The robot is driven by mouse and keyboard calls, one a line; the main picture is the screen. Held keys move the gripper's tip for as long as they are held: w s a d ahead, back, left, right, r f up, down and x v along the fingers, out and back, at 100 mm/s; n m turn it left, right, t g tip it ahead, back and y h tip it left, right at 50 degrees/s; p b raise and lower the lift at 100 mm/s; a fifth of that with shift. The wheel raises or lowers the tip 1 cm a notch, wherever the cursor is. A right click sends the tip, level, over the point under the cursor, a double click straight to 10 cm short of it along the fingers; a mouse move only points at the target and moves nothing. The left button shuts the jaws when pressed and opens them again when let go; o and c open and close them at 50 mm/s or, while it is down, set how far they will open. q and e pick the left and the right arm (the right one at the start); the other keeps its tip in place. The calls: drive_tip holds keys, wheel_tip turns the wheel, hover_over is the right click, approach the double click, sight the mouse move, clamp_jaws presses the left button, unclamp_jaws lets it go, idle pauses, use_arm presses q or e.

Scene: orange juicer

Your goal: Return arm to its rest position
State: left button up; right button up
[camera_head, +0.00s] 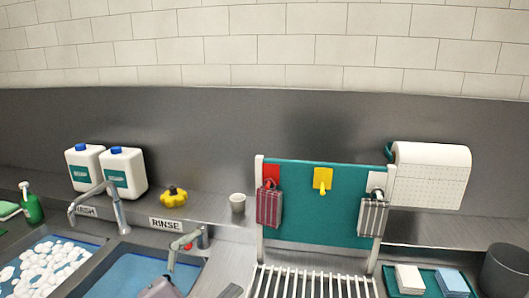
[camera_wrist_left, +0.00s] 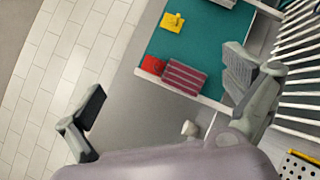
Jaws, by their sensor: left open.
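My left gripper (camera_wrist_left: 168,105) is open in the left wrist view, its two grey fingers spread wide with nothing between them. Only a small greyish part of my left arm or gripper (camera_head: 160,288) shows at the bottom edge of the head view, over the rinse sink. Its fingers cannot be made out clearly there. My right gripper is in neither view.
A teal board (camera_head: 319,205) with hanging cloths stands behind a white rack (camera_head: 312,284). Taps (camera_head: 118,214) rise over the sinks. A tray (camera_head: 430,283) is at right.

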use_arm(q)
drive_tip(key=a+n+t+y, duration=0.4)
drive_tip(key=a+n+y, duration=0.15)
drive_tip(key=n, duration=0.75)
drive_tip(key=a+n+t+y, duration=0.3)
drive_tip(key=a+n+y, duration=0.3)
drive_tip(key=n, duration=0.8)
drive_tip(key=s+a+f+n+g+y, duration=0.3)
drive_tip(key=f+n+g+y, duration=0.1)
drive_tip(key=f+n, duration=0.45)
drive_tip(key=s+a+f+n+g+y, duration=0.3)
drive_tip(key=s+f+n+g+y, duration=0.1)
drive_tip(key=f+n, duration=0.45)
drive_tip(key=s+d+f+n+g+h, duration=0.25)
drive_tip(key=s+f+n+g, duration=0.25)
drive_tip(key=s+f, duration=0.3)
drive_tip(key=s+d+f+n+g+h, duration=0.25)
drive_tip(key=s+f+n+g, duration=0.25)
drive_tip(key=s, duration=0.5)
wheel_tip(320, 180, down, 25)
drive_tip(key=s+d+g, duration=0.1)
drive_tip(key=s+a+f+g, duration=0.1)
drive_tip(key=s+a+f, duration=0.1)
drive_tip(key=s+f, duration=1.5)
drive_tip(key=shift+s+a+f+g, duration=0.25)
drive_tip(key=shift+a+f+g, duration=0.1)
drive_tip(key=shift+f+g, duration=0.1)
